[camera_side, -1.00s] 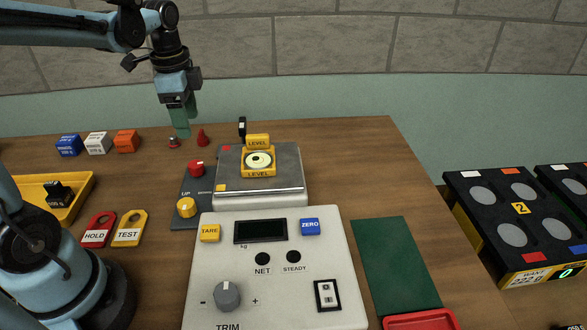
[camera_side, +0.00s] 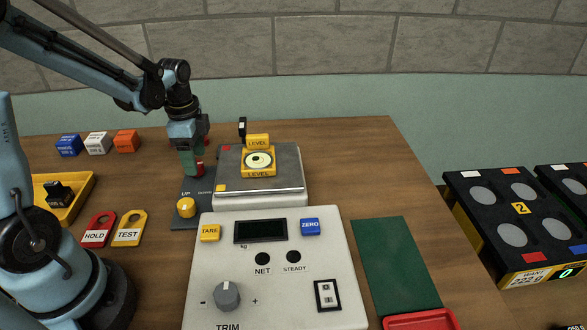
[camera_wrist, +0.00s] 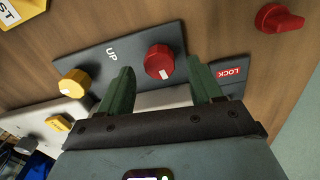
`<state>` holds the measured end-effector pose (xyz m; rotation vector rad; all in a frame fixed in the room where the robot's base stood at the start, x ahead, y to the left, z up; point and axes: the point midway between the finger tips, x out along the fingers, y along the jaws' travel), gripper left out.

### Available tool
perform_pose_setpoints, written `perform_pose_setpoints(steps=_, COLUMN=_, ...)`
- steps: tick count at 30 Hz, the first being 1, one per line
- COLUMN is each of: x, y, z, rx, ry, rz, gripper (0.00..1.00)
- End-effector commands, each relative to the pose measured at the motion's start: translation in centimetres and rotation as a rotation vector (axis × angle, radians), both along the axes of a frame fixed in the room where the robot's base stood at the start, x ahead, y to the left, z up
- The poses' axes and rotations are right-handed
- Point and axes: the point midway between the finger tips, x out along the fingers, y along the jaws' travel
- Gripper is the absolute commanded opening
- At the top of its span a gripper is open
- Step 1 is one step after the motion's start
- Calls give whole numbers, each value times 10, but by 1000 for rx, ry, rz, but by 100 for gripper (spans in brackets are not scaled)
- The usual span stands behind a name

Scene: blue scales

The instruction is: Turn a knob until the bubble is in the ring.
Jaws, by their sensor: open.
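The red knob (camera_wrist: 159,62) sits on a dark panel (camera_wrist: 110,48) marked UP, and in the wrist view it lies between my open green fingers. In the side view the red knob (camera_side: 200,169) is partly hidden by my gripper (camera_side: 192,170). My gripper (camera_wrist: 158,92) is open with one finger on each side of the knob; I cannot tell if either touches it. The yellow knob (camera_side: 186,207) is at the panel's near end and also shows in the wrist view (camera_wrist: 74,83). The level (camera_side: 258,161), yellow with a pale round vial, stands on the scale's grey plate (camera_side: 285,185). The bubble's place in the ring is too small to tell.
The white scale console (camera_side: 275,280) with a TRIM knob (camera_side: 227,296) is in front. HOLD (camera_side: 98,230) and TEST (camera_side: 128,229) tags lie left. A red LOCK part (camera_wrist: 228,73) is beside my right finger. A green mat (camera_side: 395,265) lies right.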

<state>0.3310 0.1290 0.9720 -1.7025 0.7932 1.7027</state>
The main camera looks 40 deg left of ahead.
Motion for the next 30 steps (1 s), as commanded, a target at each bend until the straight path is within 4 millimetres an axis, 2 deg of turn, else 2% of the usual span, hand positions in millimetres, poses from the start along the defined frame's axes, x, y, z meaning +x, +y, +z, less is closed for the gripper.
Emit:
perform_pose_setpoints(steps=6, x=0, y=0, z=-16, rx=0, ry=0, rz=0, gripper=65)
perform_pose_setpoints(steps=17, x=0, y=0, z=-18, rx=0, ry=0, rz=0, gripper=63)
perform_pose_setpoints(steps=27, x=0, y=0, z=-18, rx=0, ry=0, rz=0, gripper=11)
perform_pose_setpoints(steps=30, x=0, y=0, z=-18, rx=0, ry=0, rz=1, gripper=8)
